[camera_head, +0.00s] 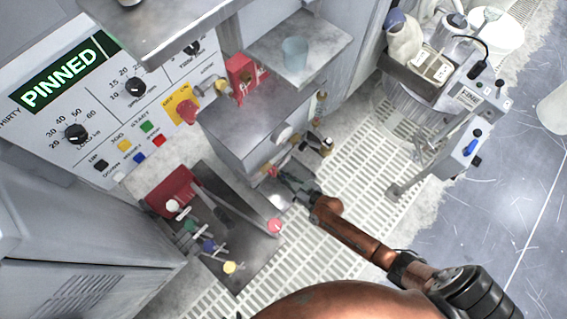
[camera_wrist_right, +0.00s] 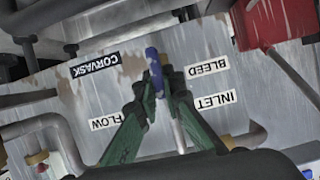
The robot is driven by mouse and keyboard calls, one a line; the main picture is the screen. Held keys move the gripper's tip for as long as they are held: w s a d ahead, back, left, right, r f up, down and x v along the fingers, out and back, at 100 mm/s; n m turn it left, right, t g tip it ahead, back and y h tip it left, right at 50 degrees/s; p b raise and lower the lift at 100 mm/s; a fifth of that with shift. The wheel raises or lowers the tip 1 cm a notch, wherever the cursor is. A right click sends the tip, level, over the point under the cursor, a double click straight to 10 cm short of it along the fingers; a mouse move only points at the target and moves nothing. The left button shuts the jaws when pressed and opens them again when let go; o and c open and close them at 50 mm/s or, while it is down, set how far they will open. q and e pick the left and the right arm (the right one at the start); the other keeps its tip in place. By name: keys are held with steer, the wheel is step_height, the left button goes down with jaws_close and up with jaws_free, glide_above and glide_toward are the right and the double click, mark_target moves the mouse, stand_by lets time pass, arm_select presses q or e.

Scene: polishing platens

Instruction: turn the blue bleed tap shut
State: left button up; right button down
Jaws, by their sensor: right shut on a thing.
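The blue bleed tap (camera_wrist_right: 154,66) shows in the right wrist view as a narrow blue lever, beside the BLEED label (camera_wrist_right: 206,68) on a worn metal plate (camera_wrist_right: 70,100). The two green fingers of my right gripper (camera_wrist_right: 159,88) are closed on its lower part, one on each side. The upper end of the lever sticks out beyond the fingertips. In the head view my right gripper (camera_head: 287,184) reaches in from the lower right to the low front of the machine. The tap cannot be made out there. My left gripper is not in view.
A steel shelf (camera_head: 240,240) with several coloured knobs lies left of my right gripper. A red box (camera_head: 172,192) stands at its left end. A pump cart (camera_head: 430,95) stands at the upper right. Pipes and a red part (camera_wrist_right: 262,25) surround the plate.

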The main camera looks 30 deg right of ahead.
steer(key=shift+d+f, duration=0.1)
steer(key=shift+f, duration=0.05)
steer(key=shift+d+f+m+y+b, duration=0.1)
steer(key=shift+f+m+y+b, duration=0.1)
steer(key=shift+m+y+b, duration=0.8)
steer(key=shift+r+h+b, duration=0.1)
steer(key=shift+h+b, duration=0.2)
steer(key=shift+b, duration=0.2)
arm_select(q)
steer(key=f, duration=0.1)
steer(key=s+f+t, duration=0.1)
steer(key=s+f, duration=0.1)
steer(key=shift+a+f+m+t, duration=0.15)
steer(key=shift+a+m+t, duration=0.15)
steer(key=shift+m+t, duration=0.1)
arm_select(e)
steer(key=m+y, duration=0.2)
steer(key=m, duration=0.1)
steer(key=f+m+y, duration=0.1)
steer(key=m+y, duration=0.1)
steer(key=m, duration=0.2)
steer(key=f+m+y, duration=0.1)
steer(key=m, duration=0.3)
steer(key=shift+s+d+f+y, duration=0.2)
steer(key=shift+s+d+y, duration=0.1)
steer(key=shift+s+y, duration=0.1)
steer(key=shift+w+r, duration=0.1)
steer(key=shift+w+d+r, duration=0.1)
steer(key=shift+w+r, duration=0.15)
steer(key=shift+r, duration=0.05)
